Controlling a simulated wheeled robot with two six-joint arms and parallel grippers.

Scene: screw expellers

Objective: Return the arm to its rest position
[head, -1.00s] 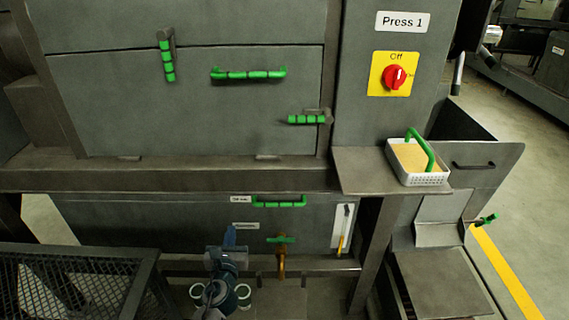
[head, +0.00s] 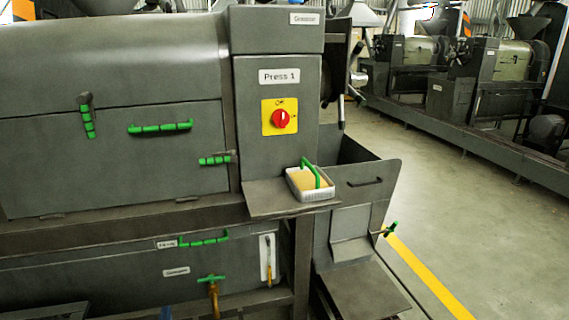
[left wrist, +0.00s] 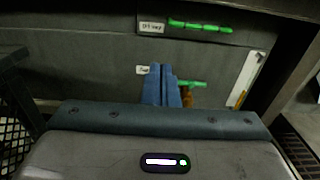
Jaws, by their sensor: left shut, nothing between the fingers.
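My left gripper shows in the left wrist view (left wrist: 161,78) as two blue fingers side by side, shut with nothing between them. It points at the front of the press's lower grey panel, just left of a green valve handle (left wrist: 193,85). In the head view only a small blue tip of the left gripper (head: 165,312) shows at the bottom edge, below the labelled panel. Most of my left arm is outside the head view. My right gripper is in neither view.
The grey Press 1 (head: 110,150) fills the left side, with green handles and a red switch (head: 281,118). A white basket (head: 311,185) with a green handle sits on its shelf. A black mesh (left wrist: 12,140) is at left. Open floor (head: 470,220) lies right.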

